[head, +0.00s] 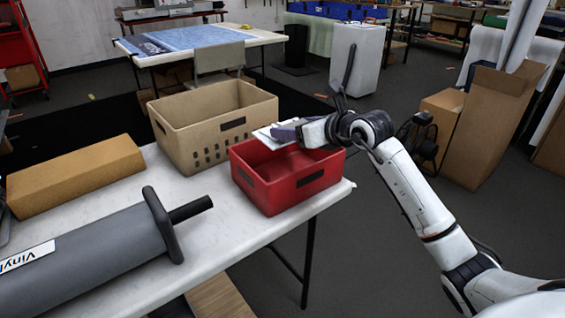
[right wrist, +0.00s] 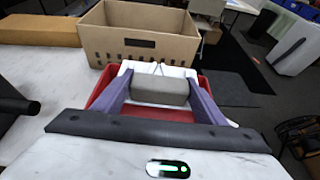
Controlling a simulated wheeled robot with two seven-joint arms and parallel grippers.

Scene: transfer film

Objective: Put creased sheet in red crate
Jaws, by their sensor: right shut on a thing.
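The red crate (head: 292,190) stands near the right end of the white table, and its red rim also shows in the right wrist view (right wrist: 106,88). My right gripper (head: 284,132) is over the crate's far side, shut on the creased sheet. The white sheet (head: 263,137) sticks out to the left of the fingertips, above the crate rim. In the right wrist view the pale sheet (right wrist: 150,68) shows beyond a grey block-like piece between the purple fingers; how they join is unclear. My left gripper is not in view.
A beige crate (head: 215,125) stands close to the left of the red crate. A brown box (head: 75,175) and a grey vinyl roll (head: 95,255) lie on the white table (head: 240,240). A cardboard box (head: 495,120) stands on the floor at right.

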